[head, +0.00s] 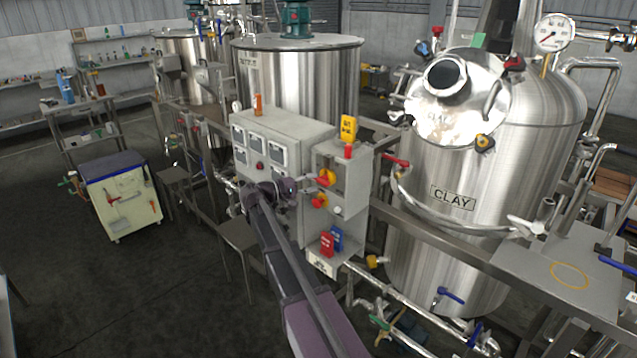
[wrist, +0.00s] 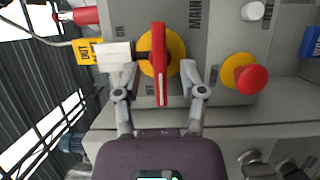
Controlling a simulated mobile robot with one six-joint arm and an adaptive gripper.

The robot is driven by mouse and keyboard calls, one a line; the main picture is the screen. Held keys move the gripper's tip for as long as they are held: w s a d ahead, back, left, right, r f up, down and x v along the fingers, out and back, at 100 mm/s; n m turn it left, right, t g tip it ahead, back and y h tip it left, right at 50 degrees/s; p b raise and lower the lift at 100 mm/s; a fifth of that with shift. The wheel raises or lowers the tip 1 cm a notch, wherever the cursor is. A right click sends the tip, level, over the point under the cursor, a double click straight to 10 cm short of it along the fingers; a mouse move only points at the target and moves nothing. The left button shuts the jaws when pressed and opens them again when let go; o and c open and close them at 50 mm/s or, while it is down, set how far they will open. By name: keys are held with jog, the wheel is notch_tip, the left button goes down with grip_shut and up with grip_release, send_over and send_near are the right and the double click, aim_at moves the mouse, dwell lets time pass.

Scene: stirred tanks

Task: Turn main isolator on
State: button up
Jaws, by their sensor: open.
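The main isolator is a red bar handle (wrist: 158,62) on a yellow round plate (wrist: 176,52), set on a grey panel lettered "MAIN". In the wrist view the bar runs up and down the picture. In the head view the isolator (head: 327,177) is on the front of the small grey box, partly close behind my gripper (head: 308,184). In the wrist view my gripper (wrist: 158,84) is open, with one finger on each side of the bar's lower part. Gaps show between the fingers and the bar; contact in depth cannot be told.
A red mushroom button (wrist: 253,80) on a yellow plate sits right of the isolator in the wrist view. A white block (wrist: 113,55) and yellow tag (wrist: 88,52) are close on the left. The CLAY tank (head: 480,160) stands right of the panel; open floor lies left.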

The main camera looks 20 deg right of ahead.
aim_at(317, 182)
jog(key=shift+d, duration=1.5)
